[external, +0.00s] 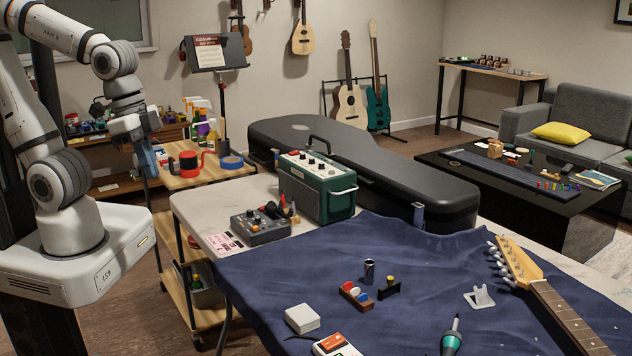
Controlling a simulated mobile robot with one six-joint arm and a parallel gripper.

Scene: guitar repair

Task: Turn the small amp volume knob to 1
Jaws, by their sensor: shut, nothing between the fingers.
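The small amp (316,188) is a dark green box with a pale top panel and a carrying handle, standing on the white table. Several small knobs (312,164) sit on its top panel; they are too small to read their settings or tell which one is volume. My gripper (150,172) is at the left, pointing down, well apart from the amp and to the left of the table. It is shut and empty.
A grey pedal box (262,226) with knobs stands in front of the amp. A black guitar case (385,165) lies behind it. A wooden cart (200,178) with tape rolls is near my gripper. A blue cloth (400,260) with small parts and a guitar neck (560,310) covers the front.

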